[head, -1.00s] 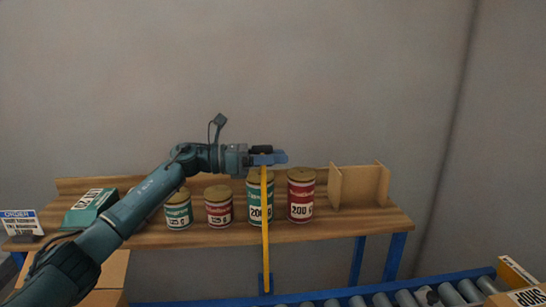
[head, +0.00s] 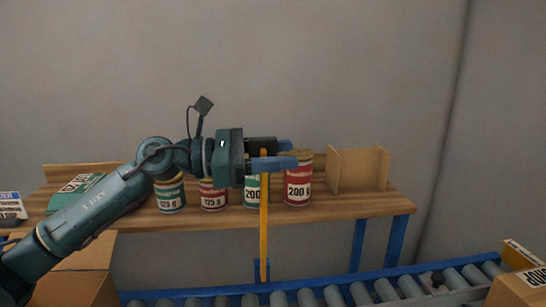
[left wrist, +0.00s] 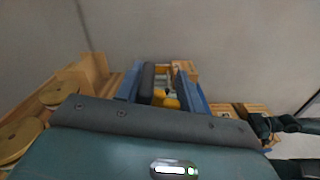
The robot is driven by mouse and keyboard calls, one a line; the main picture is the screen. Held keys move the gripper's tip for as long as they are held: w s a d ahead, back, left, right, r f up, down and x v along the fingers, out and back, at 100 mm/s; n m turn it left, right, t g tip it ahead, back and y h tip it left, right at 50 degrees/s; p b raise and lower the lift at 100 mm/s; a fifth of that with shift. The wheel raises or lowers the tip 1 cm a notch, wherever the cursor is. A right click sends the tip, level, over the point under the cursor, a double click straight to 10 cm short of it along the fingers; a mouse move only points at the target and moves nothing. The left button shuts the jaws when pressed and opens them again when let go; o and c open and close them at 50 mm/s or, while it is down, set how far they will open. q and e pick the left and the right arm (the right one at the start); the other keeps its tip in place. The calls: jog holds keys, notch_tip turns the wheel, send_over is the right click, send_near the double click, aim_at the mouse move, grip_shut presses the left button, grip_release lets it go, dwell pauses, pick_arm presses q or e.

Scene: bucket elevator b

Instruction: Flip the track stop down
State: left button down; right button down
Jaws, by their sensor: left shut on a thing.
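The track stop is a long yellow bar (head: 264,225), close to upright, rising from a blue bracket (head: 261,268) at the conveyor's far rail. My left gripper (head: 280,154) reaches in from the left and is shut on the bar near its top. One blue finger is in front of the bar and the other behind it. In the left wrist view, yellow parts of the track stop (left wrist: 170,102) show between the fingers (left wrist: 163,88). The gripper body hides the rest there. My right gripper is not seen.
A roller conveyor (head: 305,297) with blue rails runs along the bottom. Behind it, a wooden shelf (head: 345,210) holds several cans, such as a red one (head: 298,185), and a wooden holder (head: 357,169). Cardboard boxes stand at lower left (head: 85,265) and lower right (head: 520,288).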

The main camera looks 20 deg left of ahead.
pick_arm(q)
jog(key=s+d+f+m+b, duration=0.2)
jog(key=s+d+b, duration=0.1)
jog(key=s, duration=0.3)
jog(key=shift+s+d+f+m, duration=0.3)
jog(key=shift+s+d, duration=0.05)
jog(key=shift+d, duration=0.2)
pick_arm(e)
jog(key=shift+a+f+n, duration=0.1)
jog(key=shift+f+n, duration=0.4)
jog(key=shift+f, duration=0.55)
pick_arm(q)
jog(key=c, duration=0.9)
grip_release()
jog(key=shift+r, duration=0.15)
